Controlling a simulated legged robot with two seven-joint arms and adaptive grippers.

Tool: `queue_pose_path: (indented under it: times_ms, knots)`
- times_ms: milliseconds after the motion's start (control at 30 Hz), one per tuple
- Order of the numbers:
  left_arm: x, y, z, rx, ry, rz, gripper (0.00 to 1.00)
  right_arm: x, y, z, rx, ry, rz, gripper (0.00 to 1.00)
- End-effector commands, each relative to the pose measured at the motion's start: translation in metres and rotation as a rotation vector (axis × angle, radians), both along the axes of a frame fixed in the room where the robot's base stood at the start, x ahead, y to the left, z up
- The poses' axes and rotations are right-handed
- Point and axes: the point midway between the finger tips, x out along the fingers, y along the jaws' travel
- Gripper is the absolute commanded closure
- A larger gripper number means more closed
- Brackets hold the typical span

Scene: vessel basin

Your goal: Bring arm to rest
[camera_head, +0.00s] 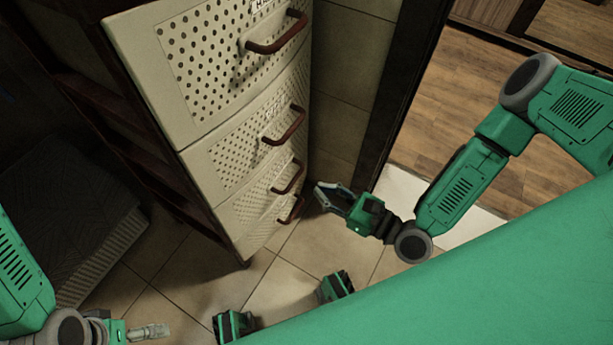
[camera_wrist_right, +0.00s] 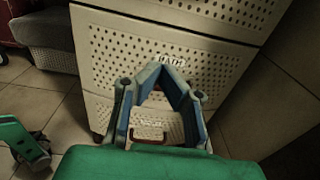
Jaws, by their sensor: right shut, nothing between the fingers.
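My right arm (camera_head: 455,190) comes in from the right and is bent at the elbow. Its gripper (camera_head: 322,194) is shut and empty, beside the right edge of the cream drawer cabinet (camera_head: 205,75), near its lower handles. I cannot tell whether it touches the cabinet. In the right wrist view the blue-lined fingers of this gripper (camera_wrist_right: 162,70) come together in front of the perforated drawer fronts (camera_wrist_right: 115,50). My left gripper (camera_head: 150,331) is low at the left, pointing right above the floor. It is small and dim, and its finger opening is unclear.
The cabinet has several drawers with brown handles (camera_head: 284,125), all seemingly closed. A dark cushioned box (camera_head: 70,220) stands at the left. A dark door frame (camera_head: 400,95) rises behind my right arm, with wooden floor (camera_head: 470,90) beyond. Tiled floor (camera_head: 285,290) is open in front of the cabinet.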

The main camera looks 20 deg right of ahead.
Motion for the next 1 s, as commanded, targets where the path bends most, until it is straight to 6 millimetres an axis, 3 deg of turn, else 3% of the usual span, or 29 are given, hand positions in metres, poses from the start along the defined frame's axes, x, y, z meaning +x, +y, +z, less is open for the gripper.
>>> queue_pose_path:
  times_ms: [233,433,533,667,800,900,1000]
  knots:
    - [0.0,-0.001,0.002,-0.002,0.0,-0.003,0.01,-0.01,-0.011,-0.001,0.004,0.0,-0.002,1.0]
    - [0.0,-0.001,0.003,-0.002,0.0,-0.003,0.01,-0.01,-0.004,0.001,-0.017,0.0,0.002,1.0]
    - [0.0,-0.001,0.01,-0.001,0.0,-0.002,0.01,-0.012,0.009,0.005,-0.1,-0.008,0.033,1.0]
    - [0.0,0.0,0.027,-0.001,0.0,-0.002,0.01,-0.023,0.034,0.01,-0.358,-0.041,0.144,1.0]
    - [0.0,0.0,0.049,-0.001,0.0,-0.002,0.01,-0.049,0.052,0.012,-0.754,-0.126,0.374,1.0]
    - [0.0,0.0,0.063,-0.001,-0.001,-0.003,0.01,-0.073,0.047,0.014,-1.03,-0.214,0.581,1.0]
    - [0.0,0.0,0.078,-0.001,-0.001,-0.003,0.01,-0.095,0.03,0.02,-1.29,-0.318,0.817,1.0]
